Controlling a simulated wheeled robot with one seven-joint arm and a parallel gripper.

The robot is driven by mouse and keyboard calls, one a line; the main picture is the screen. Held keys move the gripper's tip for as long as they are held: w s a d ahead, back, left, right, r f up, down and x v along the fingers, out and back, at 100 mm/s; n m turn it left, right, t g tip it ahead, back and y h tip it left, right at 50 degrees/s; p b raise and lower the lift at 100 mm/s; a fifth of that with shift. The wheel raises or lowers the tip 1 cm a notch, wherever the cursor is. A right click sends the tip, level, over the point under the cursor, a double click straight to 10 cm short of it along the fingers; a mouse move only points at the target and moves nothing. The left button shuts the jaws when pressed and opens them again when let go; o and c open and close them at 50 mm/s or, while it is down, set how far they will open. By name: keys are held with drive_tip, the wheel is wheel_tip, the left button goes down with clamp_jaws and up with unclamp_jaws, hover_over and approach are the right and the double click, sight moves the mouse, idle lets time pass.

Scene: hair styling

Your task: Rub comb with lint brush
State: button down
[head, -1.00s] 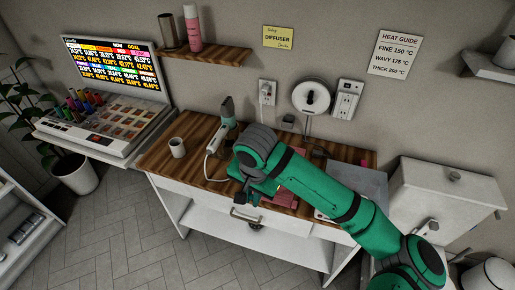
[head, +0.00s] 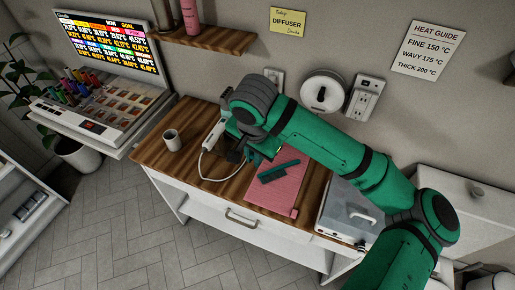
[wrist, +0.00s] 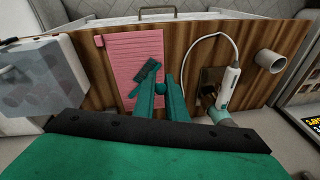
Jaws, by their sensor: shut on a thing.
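A dark teal comb (head: 279,171) lies on the pink mat (head: 268,195) in the head view. In the wrist view the comb (wrist: 149,71) lies on the mat (wrist: 120,60), just beyond my left finger. My gripper (wrist: 161,82) is over the table at the mat's edge, its two teal fingers shut on a small teal thing between them. This looks like the lint brush, but its shape is mostly hidden by the fingers. In the head view my arm hides the fingertips. I cannot tell whether the held thing touches the mat.
A white corded styling tool (head: 213,137) lies left of the mat, its cable looping on the wooden tabletop (head: 150,153). A grey-white cup (head: 172,140) stands farther left. A grey box with a handle (head: 345,210) stands right of the mat. Bare wood shows near the front left.

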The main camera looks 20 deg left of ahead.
drive_tip(key=shift+w+f, duration=0.1)
drive_tip(key=shift+f, duration=0.25)
drive_tip(key=f, duration=0.4)
drive_tip(key=shift+s+a, duration=0.1)
drive_tip(key=shift+s, duration=0.15)
